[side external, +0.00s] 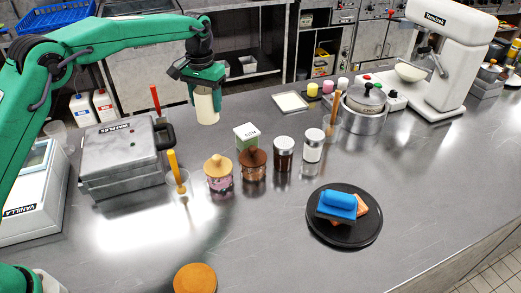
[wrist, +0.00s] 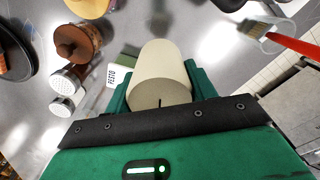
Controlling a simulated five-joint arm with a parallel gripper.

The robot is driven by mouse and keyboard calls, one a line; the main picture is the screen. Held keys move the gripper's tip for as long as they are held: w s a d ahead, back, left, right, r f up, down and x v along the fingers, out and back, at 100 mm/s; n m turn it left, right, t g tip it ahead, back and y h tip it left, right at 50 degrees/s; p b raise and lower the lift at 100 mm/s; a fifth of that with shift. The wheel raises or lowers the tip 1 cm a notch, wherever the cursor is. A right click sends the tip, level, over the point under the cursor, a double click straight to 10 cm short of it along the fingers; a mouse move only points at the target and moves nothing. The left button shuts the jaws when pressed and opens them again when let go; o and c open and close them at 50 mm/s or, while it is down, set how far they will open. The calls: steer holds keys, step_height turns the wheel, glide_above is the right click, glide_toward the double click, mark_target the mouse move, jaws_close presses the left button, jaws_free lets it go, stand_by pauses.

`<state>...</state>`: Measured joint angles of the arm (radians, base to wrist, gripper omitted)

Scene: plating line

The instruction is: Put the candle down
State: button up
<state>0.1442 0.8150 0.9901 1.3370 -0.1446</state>
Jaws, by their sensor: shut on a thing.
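The candle (side external: 207,106) is a cream cylinder held below my gripper (side external: 203,88), clear of the steel counter. In the wrist view the candle (wrist: 162,75) sits between the green fingers of my gripper (wrist: 160,88), its end with a short dark wick facing the camera. My gripper is shut on it. In the side view the upper part of the candle is hidden by the fingers.
A pesto box (side external: 246,136), lidded jars (side external: 219,173) and shakers (side external: 284,153) stand near the middle of the counter (side external: 290,245). A waffle iron (side external: 122,155) is at left. A black plate (side external: 369,232) holds a blue item. A white tray (side external: 290,102) lies behind.

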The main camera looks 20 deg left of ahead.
steer(key=shift+w, duration=0.15)
steer(key=w+a+f, duration=0.5)
steer(key=a+f, duration=0.2)
steer(key=a, duration=0.3)
steer(key=shift+w, duration=0.35)
steer(key=shift+f, duration=2)
steer(key=shift+f, duration=0.15)
steer(key=o, duration=1.2)
steer(key=shift+o, duration=0.2)
step_height(320, 180, up, 12)
